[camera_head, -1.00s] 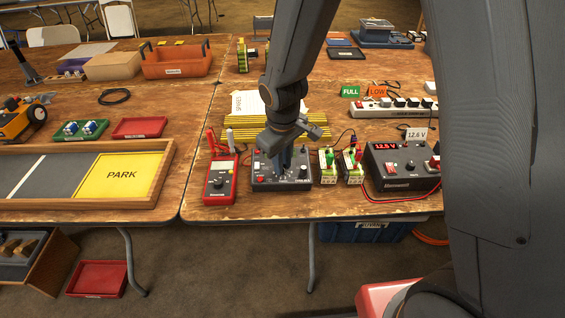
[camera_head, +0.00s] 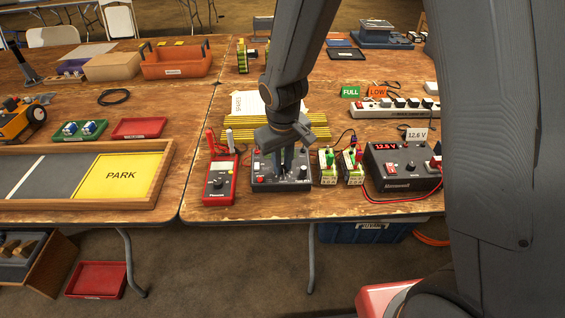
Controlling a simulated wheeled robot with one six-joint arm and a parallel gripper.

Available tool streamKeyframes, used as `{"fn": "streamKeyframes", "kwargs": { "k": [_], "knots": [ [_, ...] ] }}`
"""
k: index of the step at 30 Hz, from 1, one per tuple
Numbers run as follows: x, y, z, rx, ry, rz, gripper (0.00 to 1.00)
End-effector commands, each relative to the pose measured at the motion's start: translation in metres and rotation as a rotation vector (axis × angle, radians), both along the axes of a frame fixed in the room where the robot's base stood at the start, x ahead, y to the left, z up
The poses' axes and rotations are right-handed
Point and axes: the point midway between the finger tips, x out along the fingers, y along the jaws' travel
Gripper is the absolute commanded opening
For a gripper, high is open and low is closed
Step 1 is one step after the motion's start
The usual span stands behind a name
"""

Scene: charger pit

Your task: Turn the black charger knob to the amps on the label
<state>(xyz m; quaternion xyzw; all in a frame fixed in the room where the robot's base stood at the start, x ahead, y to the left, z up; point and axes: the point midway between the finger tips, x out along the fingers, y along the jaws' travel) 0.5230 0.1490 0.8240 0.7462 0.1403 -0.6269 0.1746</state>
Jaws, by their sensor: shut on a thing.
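The charger (camera_head: 298,183) is a dark grey box with small knobs and sockets on its top. It sits near the table's front edge, between a red multimeter (camera_head: 219,184) and two small green-and-white packs (camera_head: 328,168). My gripper (camera_head: 283,174) points down onto the middle of the charger's top. Its two fingers are shut on the black knob there, which they hide almost wholly. The knob's pointer and the scale around it cannot be made out. I cannot read an amps label; small print on the packs is too small to read.
Yellow ribbed strips (camera_head: 240,128) lie behind the charger. Red leads stand by the multimeter.

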Motion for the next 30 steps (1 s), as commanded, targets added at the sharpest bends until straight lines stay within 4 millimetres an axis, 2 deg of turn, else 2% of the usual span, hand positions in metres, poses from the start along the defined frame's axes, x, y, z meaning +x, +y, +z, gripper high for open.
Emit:
{"fn": "streamKeyframes", "kwargs": {
  "k": [1,2,4,5,13,17,30],
  "knots": [
    [0.001,0.000,0.001,0.001,-0.003,0.000,0.00],
    [0.001,0.000,0.001,0.001,-0.003,0.000,0.22],
    [0.001,0.000,0.001,0.001,-0.003,0.000,0.34],
    [0.001,0.000,0.001,0.001,-0.003,0.000,0.35],
    [0.000,0.000,0.001,0.000,-0.001,0.001,0.35],
    [0.000,0.000,0.008,0.000,-0.003,0.001,0.35],
    [-0.010,0.001,0.066,0.001,-0.004,0.001,0.35]
  ]
}}
